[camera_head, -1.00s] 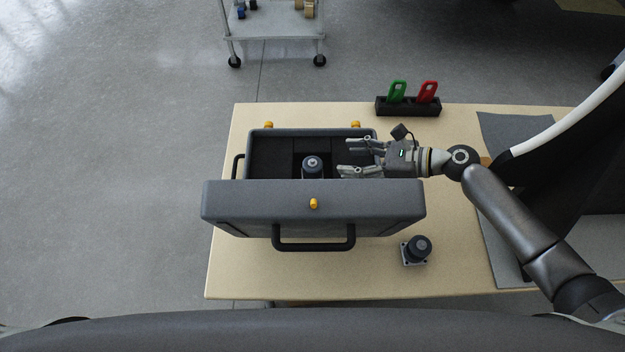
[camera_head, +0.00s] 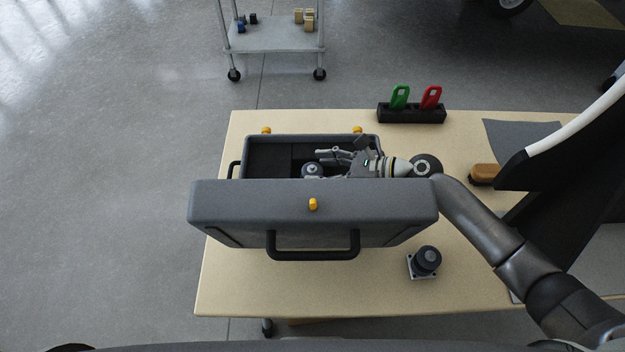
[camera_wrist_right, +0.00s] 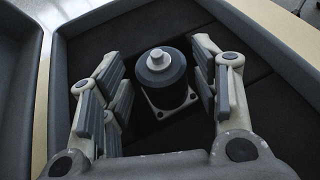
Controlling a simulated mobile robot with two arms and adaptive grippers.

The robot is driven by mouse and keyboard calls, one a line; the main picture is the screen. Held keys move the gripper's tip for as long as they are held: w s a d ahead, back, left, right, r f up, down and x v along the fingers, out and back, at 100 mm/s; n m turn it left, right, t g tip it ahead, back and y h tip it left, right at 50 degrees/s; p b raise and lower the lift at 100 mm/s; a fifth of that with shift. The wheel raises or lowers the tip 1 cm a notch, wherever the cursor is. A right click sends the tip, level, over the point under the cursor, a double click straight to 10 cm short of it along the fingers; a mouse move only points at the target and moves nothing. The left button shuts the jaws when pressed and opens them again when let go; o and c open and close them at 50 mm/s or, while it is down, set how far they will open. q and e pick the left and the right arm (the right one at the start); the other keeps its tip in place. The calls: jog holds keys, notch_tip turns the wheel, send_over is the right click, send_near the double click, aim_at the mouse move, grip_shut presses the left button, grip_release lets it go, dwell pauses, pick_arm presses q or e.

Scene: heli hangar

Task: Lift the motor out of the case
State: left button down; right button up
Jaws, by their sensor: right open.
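The dark grey case (camera_head: 314,212) stands open on the table, its raised lid on the near side hiding much of the inside. The motor (camera_head: 312,170) sits upright in the case. In the right wrist view the motor (camera_wrist_right: 162,77) is a dark cylinder with a light cap and a square flange, standing in a recess of the dark foam. My right gripper (camera_head: 325,162) reaches into the case from the right. It is open, and its fingers (camera_wrist_right: 160,88) stand on either side of the motor with gaps between. My left gripper is not in view.
A second motor (camera_head: 425,262) stands on the wooden table (camera_head: 250,285) at the near right. A black holder (camera_head: 411,113) with a green and a red tag is behind the case. A brown-handled item (camera_head: 484,175) lies at right. A trolley (camera_head: 275,38) stands beyond the table.

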aim_at(316, 170)
jog(key=b+x, duration=0.1)
jog(key=x, duration=0.2)
jog(key=shift+w, duration=0.1)
jog(key=c, duration=0.3)
jog(key=shift+r, duration=0.1)
jog(key=c, duration=0.8)
